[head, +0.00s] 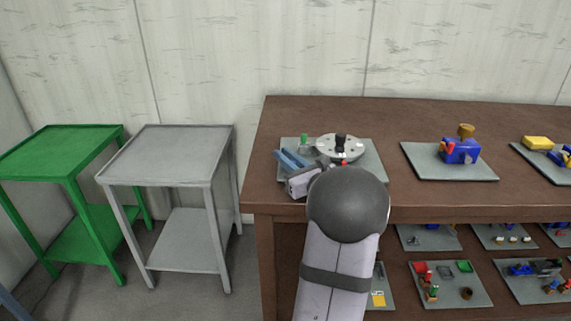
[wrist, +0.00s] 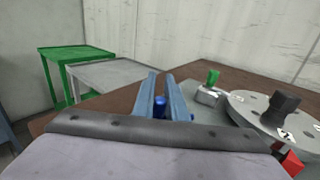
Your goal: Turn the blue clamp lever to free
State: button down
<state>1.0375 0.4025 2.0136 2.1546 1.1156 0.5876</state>
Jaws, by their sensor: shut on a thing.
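My gripper (head: 290,157) is at the left edge of a grey plate (head: 374,168) on the brown table. Its two blue-grey fingers show in the wrist view (wrist: 163,88) on either side of a dark blue post, the blue clamp lever (wrist: 160,107). The fingers are shut on it. Only the lever's upper part shows; its base is hidden behind my gripper body. In the head view my arm and fingers hide the lever. I cannot tell its angle against any free mark.
A pale round disc (head: 325,147) with a black knob (head: 340,141) stands on the plate, with a red part (wrist: 291,163) by its near edge. A green peg (head: 304,139) is behind my fingers. Another plate with a blue device (head: 460,151) is to the right. Grey (head: 170,150) and green (head: 60,150) stands are left.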

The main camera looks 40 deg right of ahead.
jog(key=shift+w+d+f+m+g+h+b, duration=0.2)
jog(key=shift+m+h+b, duration=0.35)
jog(key=shift+h+b, duration=0.45)
jog(key=shift+w+d+m+g+h+b, duration=0.1)
jog(key=shift+w+m+g+h+b, duration=0.15)
jog(key=shift+m+h+b, duration=0.65)
jog(key=b, duration=0.2)
jog(key=g+h+b, duration=0.1)
jog(key=b, duration=0.2)
jog(key=shift+w+d+f+m, duration=0.1)
jog(key=shift+w+d+m, duration=0.05)
jog(key=shift+d+m, duration=0.1)
jog(key=h+b, duration=0.1)
jog(key=b, duration=0.1)
jog(key=shift+d+m+b, duration=0.1)
jog(key=shift+m+b, duration=0.2)
jog(key=g+h+b, duration=0.1)
jog(key=b, duration=0.3)
jog(key=shift+w+d+m, duration=0.1)
jog(key=shift+d+m, duration=0.05)
jog(key=shift+m, duration=0.25)
jog(key=shift+d+r+m+g+h+b, duration=0.2)
jog(key=shift+r+m+g+h+b, duration=0.15)
jog(key=shift+b, duration=1.25)
jog(key=c, duration=1.8)
grip_release()
jog(key=shift+o, duration=0.2)
